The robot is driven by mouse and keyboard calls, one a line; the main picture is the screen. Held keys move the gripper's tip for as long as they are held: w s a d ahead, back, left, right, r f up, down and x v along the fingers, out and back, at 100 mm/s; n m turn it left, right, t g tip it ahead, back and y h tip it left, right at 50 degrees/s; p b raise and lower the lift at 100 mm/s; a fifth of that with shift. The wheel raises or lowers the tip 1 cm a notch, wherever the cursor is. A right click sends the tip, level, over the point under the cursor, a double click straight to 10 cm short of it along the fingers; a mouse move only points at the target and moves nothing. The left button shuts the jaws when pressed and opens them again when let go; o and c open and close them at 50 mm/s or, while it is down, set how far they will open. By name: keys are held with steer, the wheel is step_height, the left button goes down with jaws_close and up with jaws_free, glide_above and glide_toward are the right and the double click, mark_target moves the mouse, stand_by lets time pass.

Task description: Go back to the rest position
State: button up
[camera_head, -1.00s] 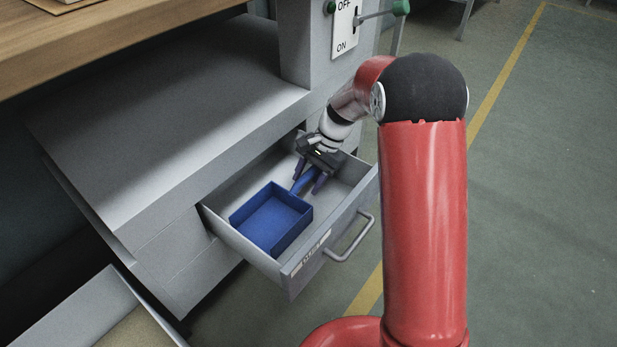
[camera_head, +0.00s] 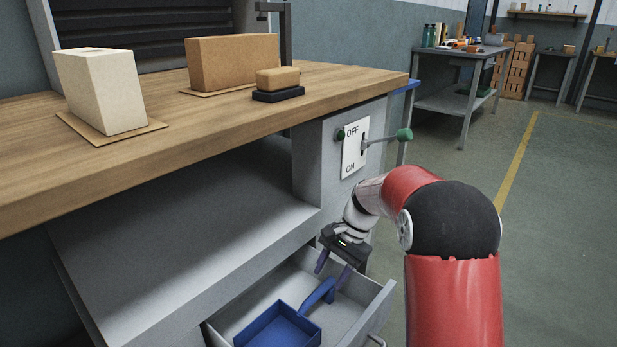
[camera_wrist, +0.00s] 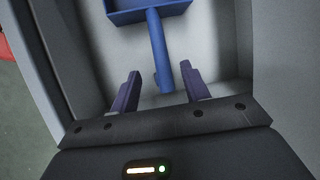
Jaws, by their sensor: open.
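My gripper (camera_head: 333,270) is open, with its two purple fingers pointing down over the open drawer (camera_head: 372,318). In the wrist view my gripper (camera_wrist: 160,92) has its fingers apart on either side of the handle of a blue scoop (camera_wrist: 158,45), and the fingers do not appear to close on it. The blue scoop (camera_head: 280,328) lies in the drawer, with its square pan to the left and its handle running toward my gripper. I cannot tell the exact height of the fingers above the handle.
A workbench (camera_head: 340,88) stands above the drawer, bearing a pale block (camera_head: 103,92), a brown block (camera_head: 232,62) and a small brick on a dark base (camera_head: 278,84). A switch panel (camera_head: 355,147) with a green-knobbed lever (camera_head: 403,135) is just above my arm. Open floor (camera_head: 560,220) lies to the right.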

steer(key=s+d+r+n+t+h+p, duration=0.2)
steer(key=s+d+r+n+t, duration=0.1)
steer(key=s+r, duration=0.6)
steer(key=s+d+r+n+t+h+p, duration=0.1)
steer(key=s+d+r+n+t+p, duration=0.15)
steer(key=s+r, duration=0.7)
steer(key=s+d+r+n+t+h+p, duration=0.1)
steer(key=s+d+n+t+p, duration=0.1)
steer(key=s, duration=0.7)
steer(key=shift+d+h, duration=0.3)
steer(key=shift+d, duration=0.1)
steer(key=shift+c, duration=1)
steer(key=shift+a+r+n, duration=0.1)
steer(key=shift+n, duration=0.15)
